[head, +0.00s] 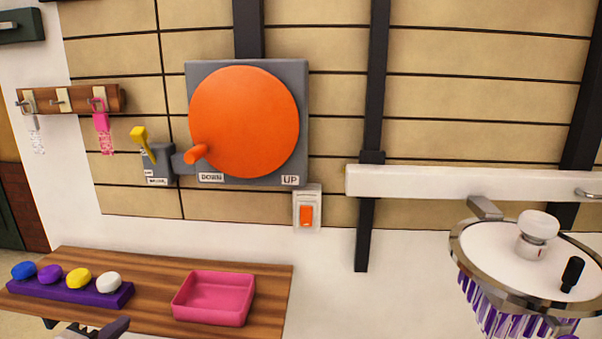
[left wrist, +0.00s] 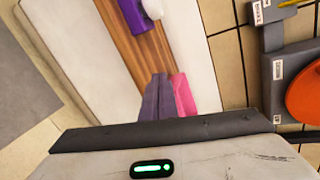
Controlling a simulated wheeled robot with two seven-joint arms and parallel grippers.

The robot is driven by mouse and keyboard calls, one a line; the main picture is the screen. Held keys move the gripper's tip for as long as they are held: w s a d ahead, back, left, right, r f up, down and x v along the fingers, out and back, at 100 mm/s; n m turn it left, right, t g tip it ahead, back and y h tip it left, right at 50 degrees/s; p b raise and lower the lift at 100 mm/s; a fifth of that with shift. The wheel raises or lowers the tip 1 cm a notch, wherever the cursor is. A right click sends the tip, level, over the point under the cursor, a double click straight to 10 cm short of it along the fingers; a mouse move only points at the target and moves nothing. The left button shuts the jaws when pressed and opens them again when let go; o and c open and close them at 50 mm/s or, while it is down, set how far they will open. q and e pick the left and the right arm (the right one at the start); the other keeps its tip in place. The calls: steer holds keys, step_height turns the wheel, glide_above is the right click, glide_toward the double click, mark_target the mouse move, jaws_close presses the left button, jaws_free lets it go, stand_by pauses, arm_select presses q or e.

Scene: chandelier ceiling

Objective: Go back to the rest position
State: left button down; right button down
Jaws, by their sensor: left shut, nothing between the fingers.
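My left gripper (head: 97,329) shows at the bottom left edge of the head view, in front of the wooden shelf (head: 150,283). Only its tip is in that frame. In the left wrist view its fingers (left wrist: 158,98) are together and hold nothing. Behind them are the wooden shelf (left wrist: 135,55) and part of the pink tray (left wrist: 183,95). My right gripper is in neither view.
The shelf carries a purple block (head: 70,288) with several coloured knobs, and the empty pink tray (head: 214,298). On the wall are an orange wheel (head: 244,122), a yellow lever (head: 141,137), an orange switch (head: 306,215) and key hooks (head: 68,99). A chandelier (head: 525,262) hangs at right.

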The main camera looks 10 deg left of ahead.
arm_select(q)
steer(key=s+d+f+n+g+h, duration=0.1)
steer(key=s+d+f+n+g, duration=0.1)
steer(key=s+d+f+n, duration=0.45)
steer(key=s+d+f+n+g, duration=0.15)
steer(key=s+d+f, duration=0.25)
steer(key=f, duration=0.5)
steer(key=s+d+f+n+g+h, duration=0.1)
steer(key=s+d+f+n, duration=0.3)
steer(key=d, duration=0.3)
steer(key=s+d+f+n+g+h, duration=0.1)
steer(key=s+d+f+n, duration=0.3)
steer(key=s+d+n, duration=0.2)
steer(key=s+d, duration=0.1)
steer(key=d, duration=0.1)
steer(key=shift+s+d+f+h, duration=0.15)
steer(key=shift+d+h, duration=0.15)
steer(key=shift+h, duration=0.1)
